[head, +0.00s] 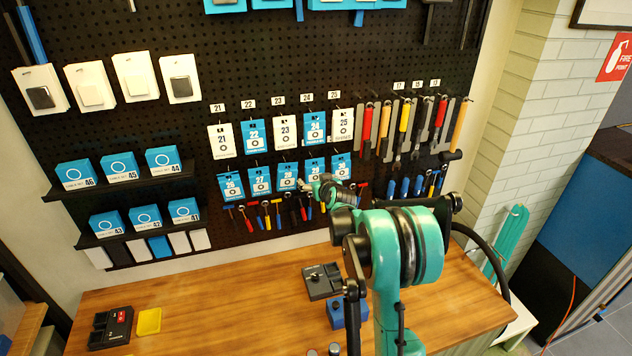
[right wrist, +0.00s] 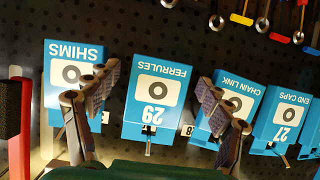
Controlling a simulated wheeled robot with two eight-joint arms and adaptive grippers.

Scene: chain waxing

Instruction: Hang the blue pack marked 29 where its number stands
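The blue pack marked 29, FERRULES (right wrist: 157,105), hangs on the pegboard in the right wrist view, which shows it upside down. A hook shows at its slot. In the head view the pack (head: 314,167) is in the lower row, partly behind my gripper. My right gripper (right wrist: 158,74) is open, with one finger on each side of pack 29 and a visible gap to both. It also shows in the head view (head: 316,184), just in front of the row. A small label reading 28 (right wrist: 188,130) shows beside the pack. My left gripper is not in view.
Blue packs SHIMS (right wrist: 72,90), CHAIN LINK (right wrist: 238,100) and 27, END CAPS (right wrist: 283,115), hang close beside it. Short-handled tools (head: 268,216) hang below the row. Longer tools (head: 405,120) hang to the right. The wooden bench (head: 220,310) is mostly clear.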

